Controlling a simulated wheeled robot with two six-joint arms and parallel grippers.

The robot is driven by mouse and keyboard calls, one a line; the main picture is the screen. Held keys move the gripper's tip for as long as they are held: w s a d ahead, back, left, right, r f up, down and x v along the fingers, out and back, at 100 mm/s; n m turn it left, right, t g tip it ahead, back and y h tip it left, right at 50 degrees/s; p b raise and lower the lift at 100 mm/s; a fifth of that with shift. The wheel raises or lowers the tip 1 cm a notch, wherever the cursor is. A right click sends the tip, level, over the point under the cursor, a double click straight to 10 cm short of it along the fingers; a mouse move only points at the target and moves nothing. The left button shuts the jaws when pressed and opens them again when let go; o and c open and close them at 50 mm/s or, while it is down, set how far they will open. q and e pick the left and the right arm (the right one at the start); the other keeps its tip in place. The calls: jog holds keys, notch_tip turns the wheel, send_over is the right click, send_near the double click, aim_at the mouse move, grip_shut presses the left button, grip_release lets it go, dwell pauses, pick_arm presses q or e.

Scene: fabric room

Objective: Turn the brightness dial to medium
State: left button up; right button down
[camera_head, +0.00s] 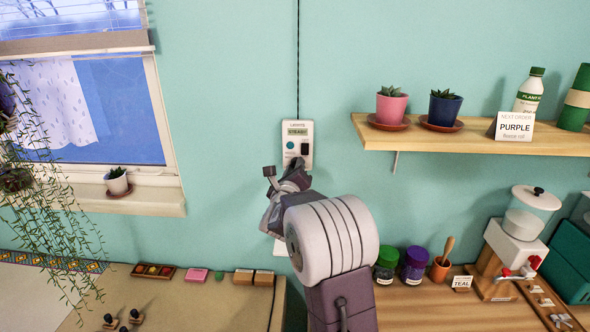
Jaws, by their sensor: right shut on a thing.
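A white wall panel (298,144) labelled LIGHTS hangs on the teal wall in the middle of the view. Its small display (297,129) seems to read STEADY. Below the display are a round teal button (290,145) and a dark switch (305,148). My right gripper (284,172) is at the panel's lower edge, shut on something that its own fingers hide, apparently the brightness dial. The dial's pointer and setting cannot be seen. My left gripper is not in view.
A black cable (298,60) runs up from the panel. A wooden shelf (450,140) with potted succulents is at right. A window (100,110) is at left. Counters below hold jars (414,262), a dispenser (520,235) and stamps (135,315).

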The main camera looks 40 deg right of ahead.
jog(key=shift+s+d+f+n+t+y+b, duration=0.2)
jog(key=shift+n+b, duration=1)
jog(key=shift+n, duration=2.9)
jog(key=shift+w+a+n+t+y+b, duration=0.35)
jog(key=shift+n+b, duration=0.9)
jog(key=shift+n, duration=2.85)
jog(key=shift+s+d+f+n+t+y+b, duration=0.1)
jog(key=shift+s+d+n+t+b, duration=0.25)
jog(key=shift+n+b, duration=2.3)
jog(key=shift+w+a+f+n+p, duration=0.1)
jog(key=shift+a+n+p, duration=0.05)
jog(key=shift+n+p, duration=1.5)
jog(key=c, duration=1.1)
grip_release()
jog(key=shift+r, duration=0.2)
